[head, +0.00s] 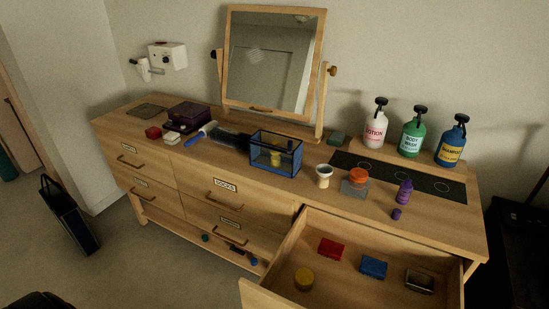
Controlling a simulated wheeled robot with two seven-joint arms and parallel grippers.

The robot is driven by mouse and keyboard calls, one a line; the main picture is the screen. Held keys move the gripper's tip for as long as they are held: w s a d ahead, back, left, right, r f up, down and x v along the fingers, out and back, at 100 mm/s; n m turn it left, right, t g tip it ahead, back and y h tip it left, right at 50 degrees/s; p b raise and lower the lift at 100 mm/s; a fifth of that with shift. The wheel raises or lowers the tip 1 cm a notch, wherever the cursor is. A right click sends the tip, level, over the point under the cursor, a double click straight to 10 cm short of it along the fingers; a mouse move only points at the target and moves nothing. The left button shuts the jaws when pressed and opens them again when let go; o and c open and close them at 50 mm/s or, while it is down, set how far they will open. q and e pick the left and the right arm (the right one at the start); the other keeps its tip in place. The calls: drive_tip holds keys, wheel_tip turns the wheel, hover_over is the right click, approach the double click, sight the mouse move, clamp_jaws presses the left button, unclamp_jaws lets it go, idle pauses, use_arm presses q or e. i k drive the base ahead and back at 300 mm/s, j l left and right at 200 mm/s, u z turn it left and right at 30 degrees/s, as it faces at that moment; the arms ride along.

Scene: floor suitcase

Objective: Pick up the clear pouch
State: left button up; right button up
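The clear pouch (290,160) is see-through with dark blue edges. It stands upright on the dresser top, in front of the mirror and right of the dark brush. A small yellow item (276,157) shows through its front wall, inside or behind it; I cannot tell which for certain.
The wooden dresser (235,168) has an open drawer (335,285) at front right with several small items. A mirror (273,60) stands behind the pouch. A small cup (324,176) and orange-lidded jar (358,180) stand to its right. Pump bottles (412,132) are at back right.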

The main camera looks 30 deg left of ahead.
sight(263, 156)
drive_tip(key=j+z, duration=1.05)
drive_tip(key=k+j, duration=0.1)
drive_tip(key=j, duration=0.3)
drive_tip(key=k+j+z, duration=0.15)
drive_tip(key=j, duration=0.2)
drive_tip(key=k+j, duration=0.1)
drive_tip(key=j, duration=0.3)
drive_tip(key=k+j+z, duration=0.15)
drive_tip(key=j, duration=0.2)
drive_tip(key=k+j, duration=0.15)
drive_tip(key=j, duration=0.25)
drive_tip(key=k+j+z, duration=0.15)
drive_tip(key=j, duration=0.2)
